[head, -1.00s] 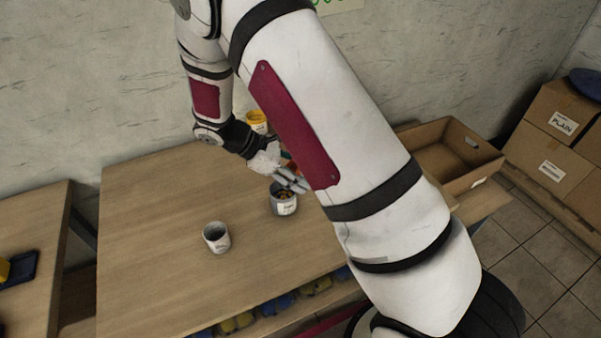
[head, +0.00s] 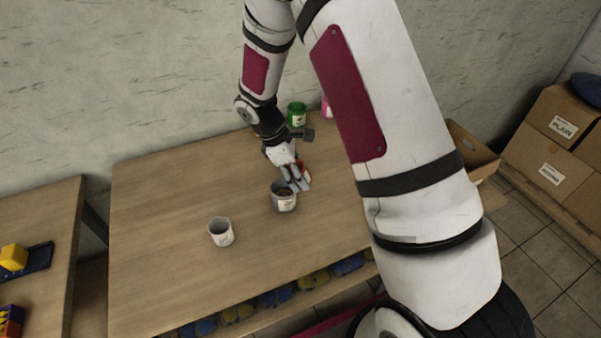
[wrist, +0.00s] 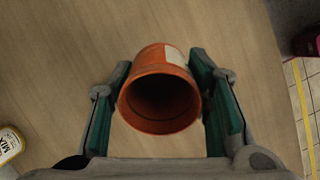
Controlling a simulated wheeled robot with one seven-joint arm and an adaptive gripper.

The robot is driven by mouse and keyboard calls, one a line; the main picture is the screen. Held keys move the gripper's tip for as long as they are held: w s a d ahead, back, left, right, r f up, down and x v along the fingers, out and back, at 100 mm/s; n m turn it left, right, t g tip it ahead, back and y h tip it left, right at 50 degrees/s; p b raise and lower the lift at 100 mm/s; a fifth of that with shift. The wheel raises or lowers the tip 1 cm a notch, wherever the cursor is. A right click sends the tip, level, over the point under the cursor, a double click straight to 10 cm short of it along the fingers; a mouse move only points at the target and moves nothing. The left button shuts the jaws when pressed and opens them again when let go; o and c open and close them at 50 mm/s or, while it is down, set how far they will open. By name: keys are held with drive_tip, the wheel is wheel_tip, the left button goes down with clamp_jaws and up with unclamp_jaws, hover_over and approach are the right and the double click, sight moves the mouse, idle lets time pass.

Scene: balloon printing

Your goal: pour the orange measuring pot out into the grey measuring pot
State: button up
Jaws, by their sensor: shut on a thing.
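The orange measuring pot (wrist: 152,70) is between my gripper's two fingers in the wrist view, its dark open mouth facing the camera. I cannot see whether anything is inside it. In the head view only a small orange-red patch of it shows by the fingers. My gripper (head: 298,178) is shut on it, just above and behind the right side of the grey measuring pot (head: 284,204). The grey pot stands upright on the table, with something brownish in its mouth. My fingers partly overlap its rim in the picture; I cannot tell whether they touch.
A whitish pot (head: 221,234) stands at the front left of the grey pot. A green pot (head: 297,116) and a pink item (head: 326,107) are at the back. A yellow labelled container (wrist: 9,146) shows at the wrist view's left. The table's left part is clear.

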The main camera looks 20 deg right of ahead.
drive_tip(key=shift+a+f+t+y, duration=0.15)
drive_tip(key=shift+t+y, duration=0.25)
drive_tip(key=shift+y, duration=0.5)
drive_tip(key=shift+p, duration=0.35)
drive_tip(key=shift+r+y+p, duration=0.5)
drive_tip(key=shift+r+y, duration=0.1)
drive_tip(key=shift+w+a+r+t+y+p, duration=0.2)
drive_tip(key=shift+a+t+y+p, duration=0.15)
drive_tip(key=shift+y, duration=0.25)
drive_tip(key=shift+s, duration=0.1)
